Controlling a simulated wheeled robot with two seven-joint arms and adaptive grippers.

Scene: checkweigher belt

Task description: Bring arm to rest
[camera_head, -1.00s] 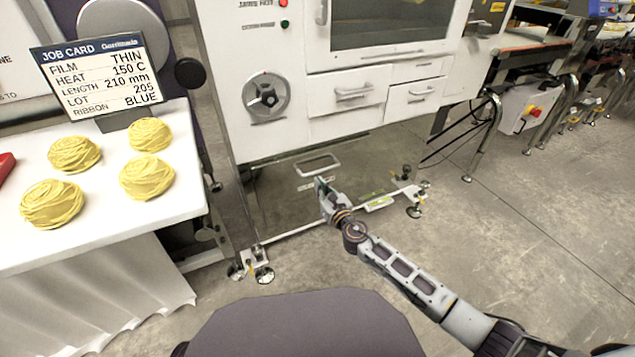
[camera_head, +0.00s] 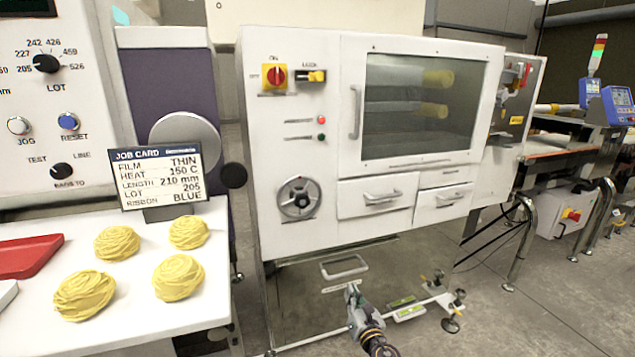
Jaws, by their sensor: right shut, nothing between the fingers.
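My right gripper (camera_head: 353,295) shows at the bottom middle of the head view. It is shut and empty, low in front of the white machine cabinet (camera_head: 330,238), near the grey handle frame below it. Part of my right wrist shows below the gripper; the rest of the arm is out of the picture. My left gripper and arm are not in view.
A white table (camera_head: 160,318) at left holds several yellow pasta nests (camera_head: 178,277), a red tray (camera_head: 28,257) and a job card (camera_head: 157,177). A control panel (camera_head: 45,110) stands behind. A conveyor (camera_head: 560,145) is at far right. Floor (camera_head: 540,315) at lower right is clear.

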